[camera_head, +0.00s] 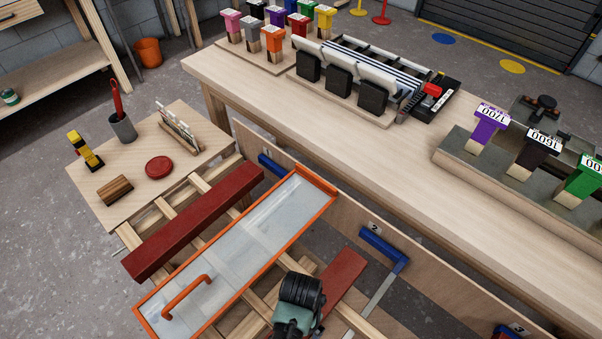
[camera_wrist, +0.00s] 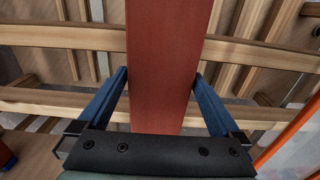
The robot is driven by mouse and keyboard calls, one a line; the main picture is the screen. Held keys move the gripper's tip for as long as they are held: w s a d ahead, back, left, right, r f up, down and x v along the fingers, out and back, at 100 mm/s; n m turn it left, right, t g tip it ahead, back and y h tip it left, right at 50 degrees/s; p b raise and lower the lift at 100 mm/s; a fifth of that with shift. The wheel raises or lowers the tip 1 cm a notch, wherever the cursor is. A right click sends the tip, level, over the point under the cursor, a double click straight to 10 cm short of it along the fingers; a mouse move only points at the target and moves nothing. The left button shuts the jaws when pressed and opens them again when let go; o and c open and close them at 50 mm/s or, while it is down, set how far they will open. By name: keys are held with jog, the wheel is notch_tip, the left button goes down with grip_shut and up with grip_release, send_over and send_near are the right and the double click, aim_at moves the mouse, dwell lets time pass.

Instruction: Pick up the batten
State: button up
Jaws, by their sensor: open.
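A red painted batten (camera_head: 340,278) lies across pale wooden rails at the lower middle of the head view, partly hidden behind my wrist. A red batten (camera_wrist: 166,50) also fills the middle of the wrist view, running lengthwise away from my gripper. My gripper (camera_wrist: 160,82) is open, with one blue finger on each side of this batten. A gap shows beside the fingers; I cannot tell the fingertips' height against it. In the head view my fingers are hidden. Another, darker red batten (camera_head: 195,222) lies on the rails to the left, beyond the orange-framed tray.
The orange-framed clear panel (camera_head: 240,245) with a handle lies between the two battens. A long workbench (camera_head: 400,150) runs along the right, with blue brackets (camera_head: 383,247) on its side. A small side table (camera_head: 105,190) with a red disc and a cup stands left.

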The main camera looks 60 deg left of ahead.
jog(key=shift+c, duration=0.3)
grip_shut()
jog(key=shift+w+r, duration=0.1)
